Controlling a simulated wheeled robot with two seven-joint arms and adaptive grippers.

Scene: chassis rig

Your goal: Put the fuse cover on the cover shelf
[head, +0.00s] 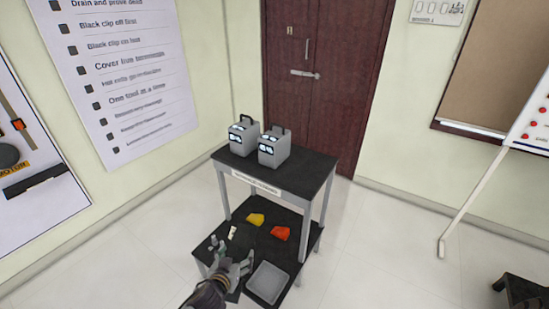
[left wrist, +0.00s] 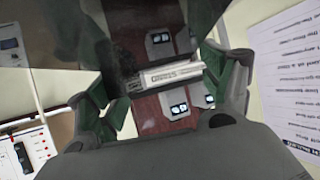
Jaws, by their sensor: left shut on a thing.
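My left gripper (head: 232,254) reaches in from the bottom of the head view, at the near left side of the stand's lower shelf (head: 262,218). Its green fingers also show in the left wrist view (left wrist: 168,92). It is shut on the fuse cover, of which little can be made out. A small pale item (head: 232,232) shows just beyond the fingers; I cannot tell whether it touches them. Which surface is the cover shelf I cannot tell for sure. My right gripper is not in view.
Two grey boxes with handles, a left one (head: 243,136) and a right one (head: 274,148), stand on the dark top (head: 308,171). On the lower shelf lie a yellow piece (head: 256,218), a red piece (head: 280,233) and a grey tray (head: 268,283). Legs flank the shelf.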

